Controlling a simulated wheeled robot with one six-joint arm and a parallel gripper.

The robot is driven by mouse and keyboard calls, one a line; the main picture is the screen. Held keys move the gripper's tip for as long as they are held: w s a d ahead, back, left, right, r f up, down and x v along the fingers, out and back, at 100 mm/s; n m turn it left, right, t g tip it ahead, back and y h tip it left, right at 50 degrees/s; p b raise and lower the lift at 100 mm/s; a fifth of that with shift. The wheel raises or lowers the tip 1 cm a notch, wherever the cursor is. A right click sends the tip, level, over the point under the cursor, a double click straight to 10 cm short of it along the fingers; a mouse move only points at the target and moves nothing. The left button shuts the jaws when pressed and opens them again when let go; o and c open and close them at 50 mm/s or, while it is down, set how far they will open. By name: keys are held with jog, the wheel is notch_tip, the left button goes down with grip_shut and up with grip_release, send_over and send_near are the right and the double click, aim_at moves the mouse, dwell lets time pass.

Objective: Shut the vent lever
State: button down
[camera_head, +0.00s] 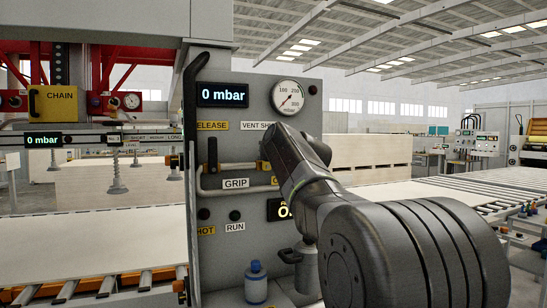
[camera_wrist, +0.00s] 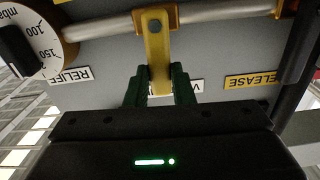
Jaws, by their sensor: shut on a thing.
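The yellow vent lever (camera_wrist: 157,50) hangs from a pivot on the grey pipe (camera_wrist: 100,28) in the wrist view. It stands crosswise to the pipe. My gripper (camera_wrist: 158,82) has its two green fingers closed on the lever's free end, one on each side. Behind the fingers is a white label starting with "V", mostly covered. In the head view the "VENT SHUT" label (camera_head: 257,126) is partly covered by my arm. My arm also hides the gripper and most of the lever there.
A round gauge (camera_head: 288,97) and a display (camera_head: 222,94) reading 0 mbar sit above. A curved rail (camera_head: 212,181) with a "GRIP" label (camera_head: 235,183) is left of my arm. A blue bottle (camera_head: 256,283) stands below. A "RELEASE" label (camera_wrist: 253,81) lies beside the lever.

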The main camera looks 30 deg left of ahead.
jog(key=shift+s+a+f+n, duration=0.1)
jog(key=shift+n, duration=0.4)
jog(key=c, duration=1.2)
grip_release()
jog(key=shift+c, duration=0.2)
jog(key=shift+s, duration=0.1)
jog(key=b+v, duration=0.2)
jog(key=v, duration=1.1)
jog(key=shift+d+b, duration=0.35)
jog(key=shift+b, duration=0.05)
jog(key=shift+s, duration=0.1)
